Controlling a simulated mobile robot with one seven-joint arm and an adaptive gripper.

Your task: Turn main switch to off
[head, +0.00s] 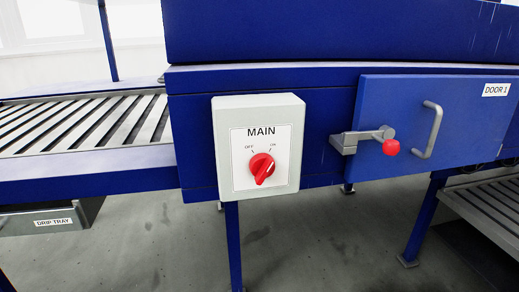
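The main switch is a red rotary knob (262,168) on the front of a light grey box (288,185) labelled MAIN. OFF is printed at the knob's upper left and ON at its upper right. The knob's raised grip slants from lower left to upper right, its upper end leaning toward ON. My gripper is not in view, and nothing touches the knob.
The box is fixed to a blue machine frame (321,163). To its right, a grey latch with a red knob (391,147) and a grey handle (429,130) stick out at DOOR 1 (470,110). A slatted conveyor (75,125) and drip tray (40,221) are left. Space before the box looks clear.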

